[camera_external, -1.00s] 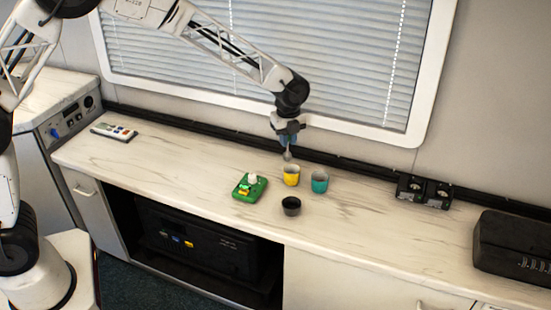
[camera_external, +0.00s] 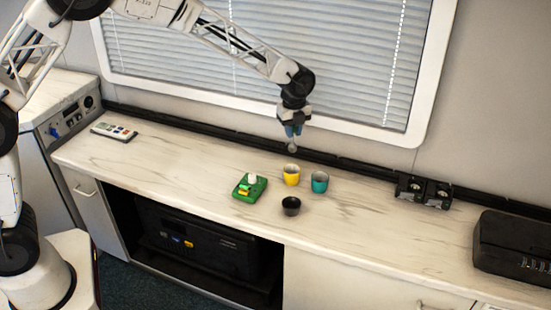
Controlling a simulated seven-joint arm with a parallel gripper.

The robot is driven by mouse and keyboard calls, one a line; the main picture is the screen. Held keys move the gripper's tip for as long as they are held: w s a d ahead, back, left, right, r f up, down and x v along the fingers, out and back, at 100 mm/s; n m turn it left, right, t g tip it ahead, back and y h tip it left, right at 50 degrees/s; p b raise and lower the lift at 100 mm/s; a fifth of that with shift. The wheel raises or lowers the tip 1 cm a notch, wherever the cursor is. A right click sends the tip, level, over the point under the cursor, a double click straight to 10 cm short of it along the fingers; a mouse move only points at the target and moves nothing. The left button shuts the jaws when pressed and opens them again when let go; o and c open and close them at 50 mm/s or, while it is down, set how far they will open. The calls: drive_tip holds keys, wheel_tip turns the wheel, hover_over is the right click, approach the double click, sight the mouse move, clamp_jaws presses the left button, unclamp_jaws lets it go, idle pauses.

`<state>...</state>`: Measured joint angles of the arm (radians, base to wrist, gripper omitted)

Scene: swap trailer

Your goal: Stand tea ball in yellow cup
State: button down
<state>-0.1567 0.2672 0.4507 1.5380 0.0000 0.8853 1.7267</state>
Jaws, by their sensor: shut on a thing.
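The yellow cup (camera_external: 291,176) stands upright on the counter, between a green tray and a teal cup. My gripper (camera_external: 293,131) is above the yellow cup, pointing down, and is shut on the tea ball (camera_external: 293,145). The tea ball is a small grey ball that hangs below the fingers, above the cup's rim and apart from it. The finger details are too small to make out.
The teal cup (camera_external: 319,182) stands close to the right of the yellow cup. A black cup (camera_external: 291,206) stands in front. The green tray (camera_external: 240,194) with small items lies to the left. The window blinds (camera_external: 350,60) are behind.

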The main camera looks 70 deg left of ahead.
wheel_tip(320, 180, down, 11)
drive_tip(key=shift+r, duration=0.2)
idle(1.4)
idle(0.3)
drive_tip(key=c, duration=1)
unclamp_jaws()
drive_tip(key=shift+r, duration=3.85)
drive_tip(key=shift+r, duration=0.15)
